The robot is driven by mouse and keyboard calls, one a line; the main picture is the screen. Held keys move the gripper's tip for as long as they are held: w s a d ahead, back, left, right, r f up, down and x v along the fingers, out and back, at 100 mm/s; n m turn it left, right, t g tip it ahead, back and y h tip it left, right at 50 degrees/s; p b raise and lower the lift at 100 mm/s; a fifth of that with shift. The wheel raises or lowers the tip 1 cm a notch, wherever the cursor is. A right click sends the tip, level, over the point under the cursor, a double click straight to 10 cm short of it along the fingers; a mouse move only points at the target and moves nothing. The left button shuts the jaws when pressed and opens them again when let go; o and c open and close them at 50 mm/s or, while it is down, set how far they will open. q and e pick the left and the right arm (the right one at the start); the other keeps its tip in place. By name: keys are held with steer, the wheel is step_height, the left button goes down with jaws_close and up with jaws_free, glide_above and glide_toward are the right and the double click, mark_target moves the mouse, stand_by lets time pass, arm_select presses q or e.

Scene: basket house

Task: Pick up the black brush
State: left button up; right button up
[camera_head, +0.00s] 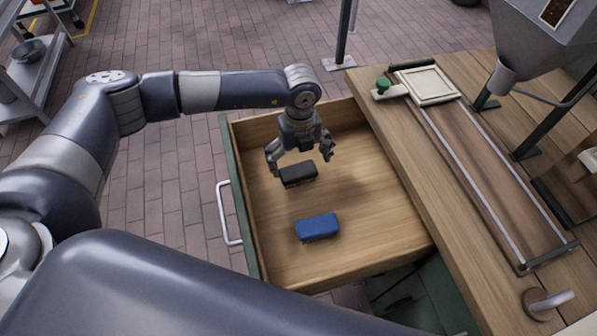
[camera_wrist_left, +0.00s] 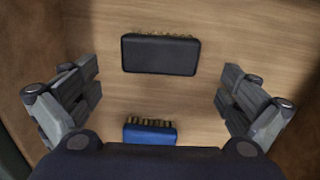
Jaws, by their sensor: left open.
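The black brush (camera_head: 298,174) lies in the open wooden drawer (camera_head: 385,225). It also shows in the left wrist view (camera_wrist_left: 160,54), above the middle, with tan bristles along its upper edge. My left gripper (camera_head: 301,163) is over the drawer, above the black brush. In the left wrist view its two fingers (camera_wrist_left: 160,98) are wide apart with nothing between them touching. The brush lies between and ahead of the fingers, clear of both. My right gripper is not in view.
A blue brush (camera_head: 317,227) lies in the drawer nearer to me; it also shows in the left wrist view (camera_wrist_left: 150,133). The drawer walls surround both brushes. A wooden workbench (camera_head: 400,130) with a rail frame and a metal hopper (camera_head: 540,45) stands to the right.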

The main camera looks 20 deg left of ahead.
mark_target(299, 170)
arm_select(q)
steer(key=f, duration=0.3)
steer(key=f+p, duration=0.1)
steer(key=f, duration=0.1)
steer(key=shift+w+a+f, duration=0.2)
steer(key=shift+w+f, duration=0.1)
steer(key=shift+c, duration=0.6)
steer(key=c, duration=0.9)
